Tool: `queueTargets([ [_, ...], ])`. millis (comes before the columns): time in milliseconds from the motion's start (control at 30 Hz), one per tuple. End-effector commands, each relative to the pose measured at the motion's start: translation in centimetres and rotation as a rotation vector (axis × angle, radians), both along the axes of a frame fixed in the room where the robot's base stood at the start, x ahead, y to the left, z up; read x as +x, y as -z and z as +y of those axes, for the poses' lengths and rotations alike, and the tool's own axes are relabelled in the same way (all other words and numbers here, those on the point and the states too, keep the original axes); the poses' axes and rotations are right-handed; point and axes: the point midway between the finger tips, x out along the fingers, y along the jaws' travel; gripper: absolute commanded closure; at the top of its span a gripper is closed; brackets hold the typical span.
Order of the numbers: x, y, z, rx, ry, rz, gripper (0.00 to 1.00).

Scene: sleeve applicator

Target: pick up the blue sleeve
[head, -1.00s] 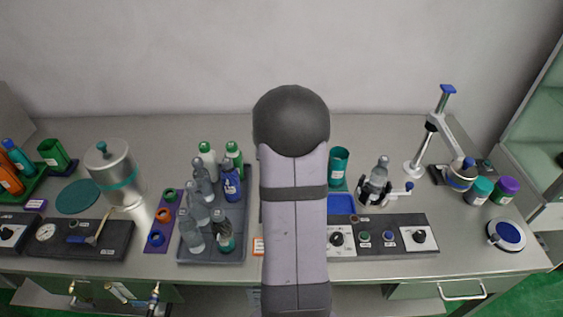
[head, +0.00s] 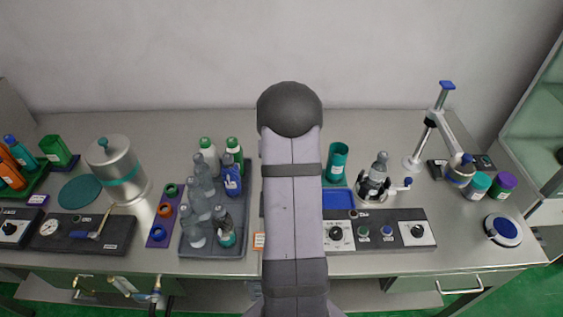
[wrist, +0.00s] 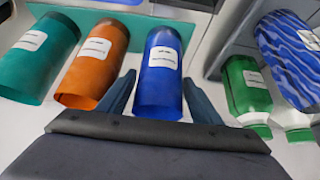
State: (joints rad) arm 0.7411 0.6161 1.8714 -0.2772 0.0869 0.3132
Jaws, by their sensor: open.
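The blue sleeve (wrist: 162,75) is a plain blue cylinder with a white label in the wrist view. My gripper (wrist: 158,80) is open, with one dark finger on each side of the blue sleeve. I cannot tell whether the fingers touch it. An orange sleeve (wrist: 92,65) and a teal sleeve (wrist: 38,60) stand in a row to its left. In the head view my own arm hides the blue sleeve and the gripper; the teal sleeve (head: 337,162) shows just right of the arm.
Close right of the gripper in the wrist view are a green bottle (wrist: 247,85) and a blue-patterned bottle (wrist: 290,60). In the head view, a grey tray (head: 186,243) of bottles lies left of my arm. A control panel (head: 385,243) and a small clamp holding a bottle (head: 377,176) are to the right.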

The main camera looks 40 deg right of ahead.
Motion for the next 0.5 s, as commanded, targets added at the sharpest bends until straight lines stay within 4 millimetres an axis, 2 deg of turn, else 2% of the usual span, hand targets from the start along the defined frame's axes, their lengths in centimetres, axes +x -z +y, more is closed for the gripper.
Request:
queueTargets([
  [200, 0.8, 1.9, -0.9, 0.001, 0.0, 0.001, 0.41],
  [500, 1.1, 2.3, -1.2, 0.001, 0.0, -0.001, 0.41],
])
